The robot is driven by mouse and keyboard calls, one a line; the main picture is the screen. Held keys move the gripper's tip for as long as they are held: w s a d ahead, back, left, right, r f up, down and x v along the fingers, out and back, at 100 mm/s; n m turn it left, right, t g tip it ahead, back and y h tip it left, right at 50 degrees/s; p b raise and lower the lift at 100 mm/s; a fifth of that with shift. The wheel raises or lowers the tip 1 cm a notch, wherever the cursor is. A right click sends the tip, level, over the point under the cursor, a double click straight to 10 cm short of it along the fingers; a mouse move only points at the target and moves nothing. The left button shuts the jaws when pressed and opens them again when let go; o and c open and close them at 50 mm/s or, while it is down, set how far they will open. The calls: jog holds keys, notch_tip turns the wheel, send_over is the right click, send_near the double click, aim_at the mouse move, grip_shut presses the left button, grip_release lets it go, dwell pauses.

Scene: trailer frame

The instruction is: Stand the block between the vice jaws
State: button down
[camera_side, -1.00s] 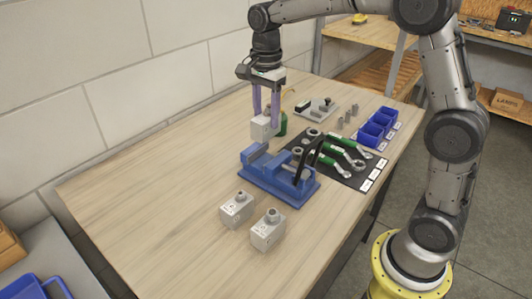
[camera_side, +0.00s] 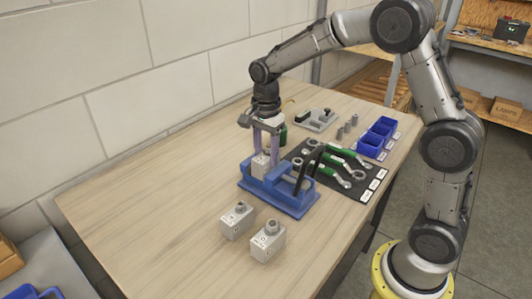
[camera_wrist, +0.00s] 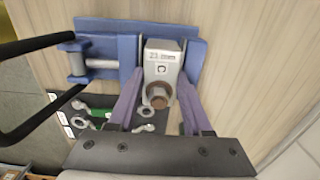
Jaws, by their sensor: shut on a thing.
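My gripper (camera_side: 266,150) points down over the blue vice (camera_side: 290,203), its purple fingers shut on a grey metal block (camera_side: 260,166). The block is upright, its lower part hidden by the vice in the side view. In the wrist view the block (camera_wrist: 163,58) reads "23 mm" and "C", with a brown-centred round fitting (camera_wrist: 157,97) nearer my gripper. There it lies between the blue jaw on the left (camera_wrist: 127,55) and the blue jaw on the right (camera_wrist: 195,58). Whether it rests on the vice floor I cannot tell.
Two similar grey blocks (camera_side: 237,220) and (camera_side: 268,242) stand in front of the vice. A black mat (camera_side: 355,187) with green-handled wrenches lies to its right, with blue bins (camera_side: 375,140) behind. The table's left side is clear.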

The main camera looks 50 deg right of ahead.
aim_at(266, 155)
jog(key=shift+f, duration=0.2)
jog(key=shift+s+f, duration=0.1)
jog(key=shift+f, duration=0.45)
jog(key=shift+c, duration=1.7)
grip_release()
jog(key=shift+f, duration=0.1)
jog(key=shift+s, duration=0.1)
notch_tip(266, 155, up, 12)
jog(key=s+r+n+t, duration=0.1)
jog(key=s+n, duration=0.2)
jog(key=s, duration=0.1)
jog(key=s+a+r+n+t, duration=0.1)
jog(key=s+r+n, duration=0.1)
jog(key=s+n, duration=0.1)
jog(key=s+r+n, duration=0.2)
jog(key=s, duration=0.4)
jog(key=shift+a+r+n+t, duration=0.1)
jog(key=shift+a+n+t, duration=0.05)
jog(key=shift+n+t, duration=0.25)
jog(key=s+f+n+t, duration=0.2)
jog(key=s+f+n, duration=0.3)
jog(key=s+n, duration=0.4)
jog(key=shift+s+a+f+t, duration=0.15)
jog(key=shift+s+a+t, duration=0.25)
jog(key=shift+s, duration=1.1)
